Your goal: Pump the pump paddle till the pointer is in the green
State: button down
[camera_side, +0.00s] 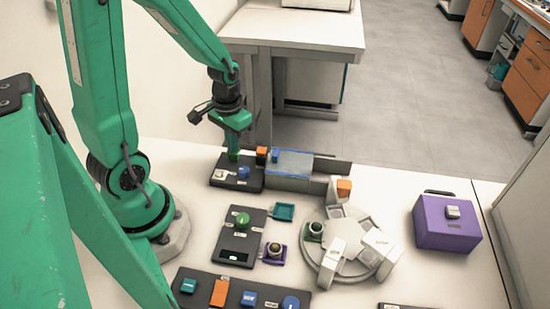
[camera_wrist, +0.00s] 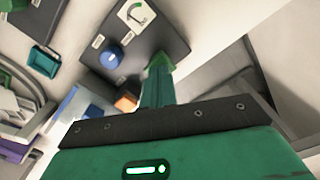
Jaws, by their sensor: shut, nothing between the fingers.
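My gripper (camera_side: 232,146) is shut and empty, pointing down over the back-left black panel (camera_side: 215,184). In the wrist view my gripper (camera_wrist: 157,85) ends at a brighter green piece (camera_wrist: 160,63), which looks like the pump paddle and is partly hidden by the fingers. The tips seem at or just above it; contact is unclear. The same green piece (camera_side: 233,156) shows under the fingers in the side view.
A blue knob (camera_wrist: 110,57) sits beside the gauge, and an orange block (camera_wrist: 126,102) is close to the fingers. A translucent blue box (camera_side: 290,165) stands to the right.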

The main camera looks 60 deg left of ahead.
jog(key=shift+r, duration=3.4)
jog(key=s+d+r+m+t, duration=0.3)
jog(key=d+r, duration=0.5)
jog(key=r, duration=0.4)
jog(key=s+t, duration=0.1)
jog(key=t, duration=0.1)
jog(key=shift+d+r+t, duration=0.3)
jog(key=shift+d+r, duration=0.05)
jog(key=shift+w+a+f, duration=0.1)
jog(key=shift+w, duration=0.05)
jog(key=w+a+f+n+g, duration=0.3)
jog(key=a+f+g, duration=0.2)
jog(key=a+f, duration=0.3)
jog(key=shift+w+a+f+g, duration=0.25)
jog(key=shift+w+f+g, duration=0.05)
jog(key=shift+f, duration=0.85)
